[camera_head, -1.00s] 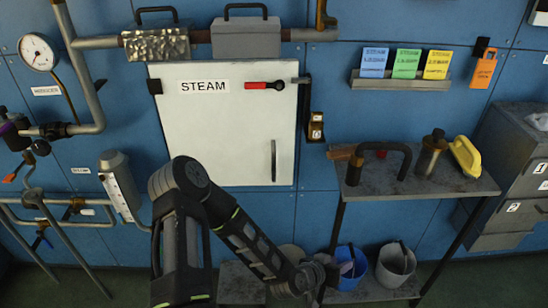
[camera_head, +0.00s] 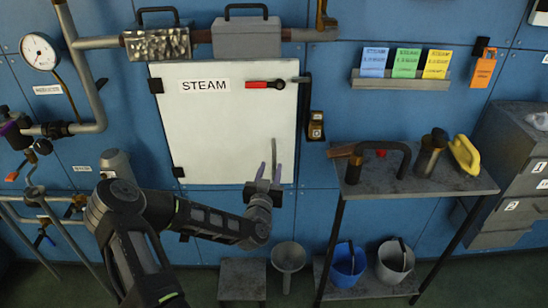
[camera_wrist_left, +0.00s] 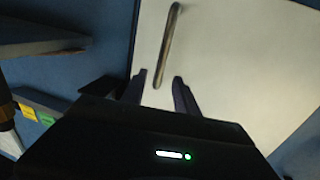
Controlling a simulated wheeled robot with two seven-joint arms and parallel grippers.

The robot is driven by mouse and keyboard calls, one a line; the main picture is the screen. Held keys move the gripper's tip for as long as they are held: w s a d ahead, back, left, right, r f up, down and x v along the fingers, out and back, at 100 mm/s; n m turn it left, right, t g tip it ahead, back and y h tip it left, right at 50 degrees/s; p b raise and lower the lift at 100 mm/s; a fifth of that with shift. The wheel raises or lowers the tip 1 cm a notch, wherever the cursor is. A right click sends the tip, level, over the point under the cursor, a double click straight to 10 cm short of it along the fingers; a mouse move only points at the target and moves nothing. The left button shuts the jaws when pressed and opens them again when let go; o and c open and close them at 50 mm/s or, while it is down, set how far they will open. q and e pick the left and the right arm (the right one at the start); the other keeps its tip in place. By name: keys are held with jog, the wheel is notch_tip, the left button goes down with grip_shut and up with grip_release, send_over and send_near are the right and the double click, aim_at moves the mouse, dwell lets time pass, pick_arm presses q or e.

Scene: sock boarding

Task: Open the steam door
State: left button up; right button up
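The white steam door (camera_head: 220,125), labelled STEAM, is closed flat on the blue wall. Its vertical metal handle (camera_head: 274,156) is at the lower right of the door; it also shows in the left wrist view (camera_wrist_left: 170,45). A red-and-black lever (camera_head: 266,85) lies horizontal near the door's top right. My left gripper (camera_head: 267,173) is at the lower end of the handle with its fingers spread. In the left wrist view my left gripper (camera_wrist_left: 162,88) is open, the handle's lower end between or just beyond its fingertips; contact cannot be told. My right gripper is not in view.
A grey shelf table (camera_head: 400,187) with a bent pipe tool and a yellow object stands to the right. A blue bucket (camera_head: 347,265) and a grey bucket (camera_head: 394,264) sit below. A funnel (camera_head: 288,257) and a low stool (camera_head: 242,280) are on the floor. Pipes and a gauge (camera_head: 39,52) are at left.

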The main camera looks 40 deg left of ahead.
aim_at(274, 159)
pick_arm(q)
jog(key=x, duration=0.6)
jog(key=shift+w+a+p, duration=0.1)
jog(key=shift+w+p, duration=0.15)
jog(key=shift+p, duration=0.1)
grip_shut()
dwell(1.1)
